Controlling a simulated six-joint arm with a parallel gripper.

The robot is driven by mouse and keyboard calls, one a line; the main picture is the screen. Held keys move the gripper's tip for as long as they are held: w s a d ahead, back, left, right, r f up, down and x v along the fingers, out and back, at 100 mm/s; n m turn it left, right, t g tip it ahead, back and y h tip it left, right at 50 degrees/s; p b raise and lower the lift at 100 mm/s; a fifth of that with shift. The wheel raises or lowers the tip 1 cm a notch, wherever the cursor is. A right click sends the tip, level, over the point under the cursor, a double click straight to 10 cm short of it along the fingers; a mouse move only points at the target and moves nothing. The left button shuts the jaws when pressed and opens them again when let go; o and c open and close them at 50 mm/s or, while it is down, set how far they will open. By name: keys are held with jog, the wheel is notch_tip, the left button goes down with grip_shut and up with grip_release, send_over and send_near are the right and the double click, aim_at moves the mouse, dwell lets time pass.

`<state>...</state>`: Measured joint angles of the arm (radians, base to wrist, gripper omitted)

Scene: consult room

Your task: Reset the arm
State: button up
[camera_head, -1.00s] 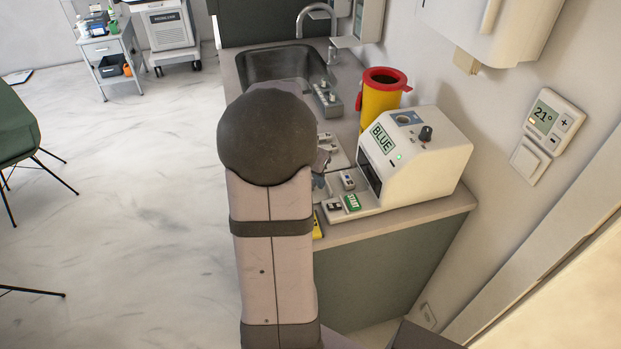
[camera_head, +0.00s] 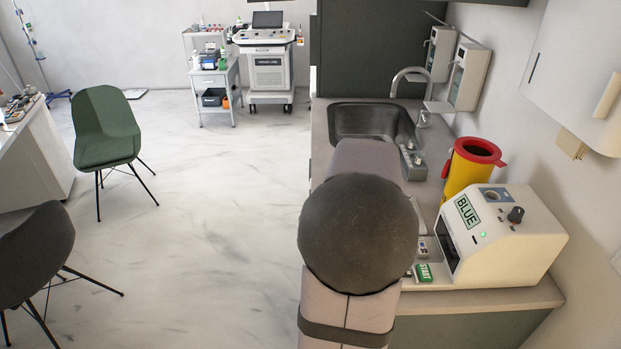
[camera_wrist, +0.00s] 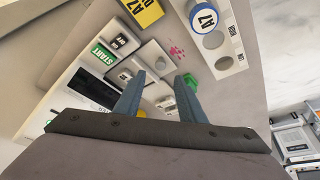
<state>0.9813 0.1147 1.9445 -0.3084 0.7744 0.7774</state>
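My gripper (camera_wrist: 160,84) shows in the wrist view with its two blue-grey fingers apart and nothing held between them. It hangs above the counter, beside the white machine. In the head view my own arm hides the gripper. The white machine (camera_head: 515,240) stands on the counter with a "BLUE" display and a green light. Its green START button (camera_head: 424,272) also shows in the wrist view (camera_wrist: 103,54).
A yellow bin with a red rim (camera_head: 468,165) stands behind the machine, near a sink (camera_head: 372,117).

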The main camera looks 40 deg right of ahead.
jog(key=w+a+f+n+b, duration=0.1)
jog(key=w+a, duration=0.1)
jog(key=w, duration=0.1)
jog(key=w+a+f+n+t+b, duration=0.1)
jog(key=w+a+b, duration=0.1)
jog(key=w, duration=0.2)
jog(key=w+a+f+n+t+b, duration=0.1)
jog(key=w+a, duration=0.1)
jog(key=w, duration=0.1)
jog(key=shift+w+a+f+n+h+b, duration=0.1)
jog(key=shift+w+n+h+b, duration=0.2)
jog(key=shift+n, duration=0.1)
jog(key=w+a+f+n+y+p, duration=0.1)
jog(key=w+a+n, duration=0.15)
jog(key=a, duration=0.45)
jog(key=w+a+f+n+y, duration=0.1)
jog(key=a+f+n, duration=0.15)
jog(key=a, duration=0.45)
jog(key=s+a+f+n+g+y+p, duration=0.1)
jog(key=s+a+n, duration=0.3)
jog(key=a, duration=0.5)
jog(key=s+a+f+n+g+y+p, duration=0.1)
jog(key=s+a+f+n+y+p, duration=0.1)
jog(key=s+a+n, duration=0.3)
jog(key=s+a+f, duration=0.1)
jog(key=s+a, duration=0.1)
jog(key=a, duration=0.2)
jog(key=shift+s+a+p, duration=0.3)
jog(key=shift+s+a, duration=0.05)
jog(key=shift+s, duration=0.05)
